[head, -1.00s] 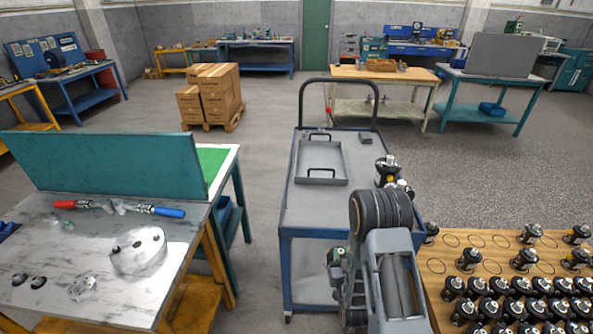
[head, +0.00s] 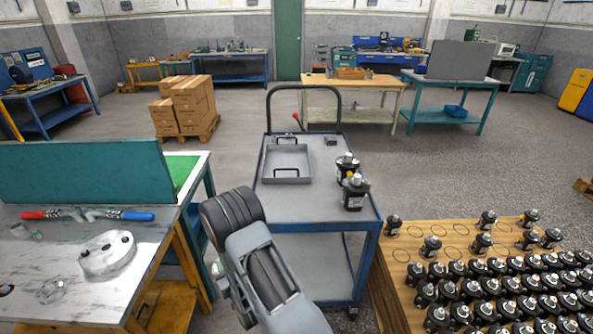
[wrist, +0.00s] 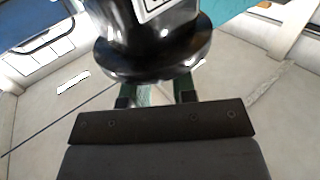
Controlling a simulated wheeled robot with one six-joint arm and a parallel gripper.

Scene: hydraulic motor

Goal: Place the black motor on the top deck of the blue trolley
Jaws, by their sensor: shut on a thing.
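The blue trolley (head: 368,250) stands at the centre of the head view with a grey top deck (head: 300,205). Two black motors (head: 354,192) (head: 346,163) stand upright on the right side of that deck. In the wrist view my gripper (wrist: 153,93) is shut on a black motor (wrist: 155,45) with a round flange and a white label; its upper part is cut off by the frame. In the head view my arm is at the trolley's front left corner and hides my gripper and most of what it holds.
A grey tray (head: 288,180) and a small dark block (head: 330,141) are on the far part of the deck. A wooden table (head: 398,295) with many motors is at right. A workbench (head: 60,250) with tools and a metal part is at left.

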